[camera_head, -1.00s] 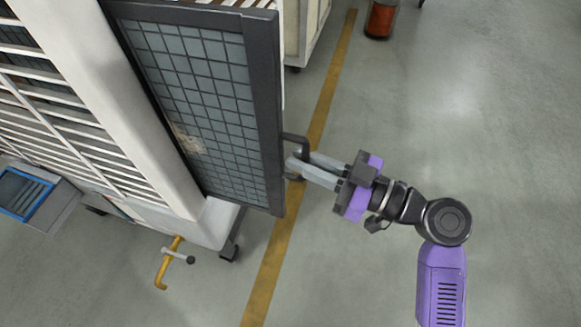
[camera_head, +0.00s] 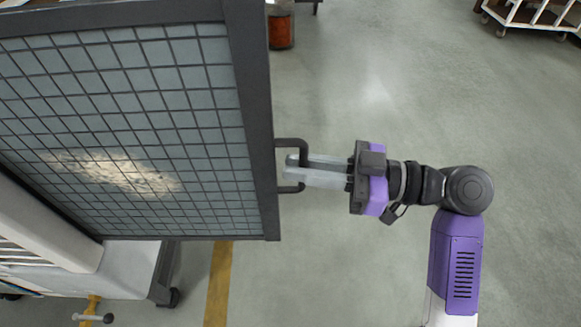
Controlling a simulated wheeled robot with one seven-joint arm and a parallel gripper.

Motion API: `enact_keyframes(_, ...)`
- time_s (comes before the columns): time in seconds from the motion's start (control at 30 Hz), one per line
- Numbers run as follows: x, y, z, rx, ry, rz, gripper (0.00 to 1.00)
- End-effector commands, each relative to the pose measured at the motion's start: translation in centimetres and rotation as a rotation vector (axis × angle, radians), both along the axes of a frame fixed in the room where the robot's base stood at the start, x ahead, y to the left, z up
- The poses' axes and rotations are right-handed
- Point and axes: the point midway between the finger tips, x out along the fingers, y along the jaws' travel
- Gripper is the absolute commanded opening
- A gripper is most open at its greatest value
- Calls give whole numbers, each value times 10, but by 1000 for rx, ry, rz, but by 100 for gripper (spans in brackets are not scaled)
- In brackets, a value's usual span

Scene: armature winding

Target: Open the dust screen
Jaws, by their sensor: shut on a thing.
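The dust screen (camera_head: 150,90) is a grey-blue gridded panel in a dark frame, with a pale dusty patch low on it. It stands swung out from the pale machine body (camera_head: 50,232) at the lower left. Its dark handle (camera_head: 291,142) is a U-shaped bar on the frame's right edge. My gripper (camera_head: 292,174) reaches in from the right, its grey fingers shut on the handle. The fingers cover part of the bar. The screen's left end and its hinge are not clearly seen.
An orange-red bin (camera_head: 281,30) stands at the top, behind the screen. A white wheeled rack (camera_head: 535,15) is at the top right. The floor to the right is clear.

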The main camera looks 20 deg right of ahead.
Motion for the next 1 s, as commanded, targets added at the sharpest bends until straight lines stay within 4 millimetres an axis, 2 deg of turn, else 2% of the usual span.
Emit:
enact_keyframes(0.3,-1,-1,0,0,1,1,0)
enact_keyframes(0.33,-1,-1,0,-1,1,1,14)
enact_keyframes(0.43,-1,-1,0,-1,1,1,34)
enact_keyframes(0.77,-1,-2,0,0,0,0,34)
enact_keyframes(1.0,-15,-26,-1,0,0,-5,34)
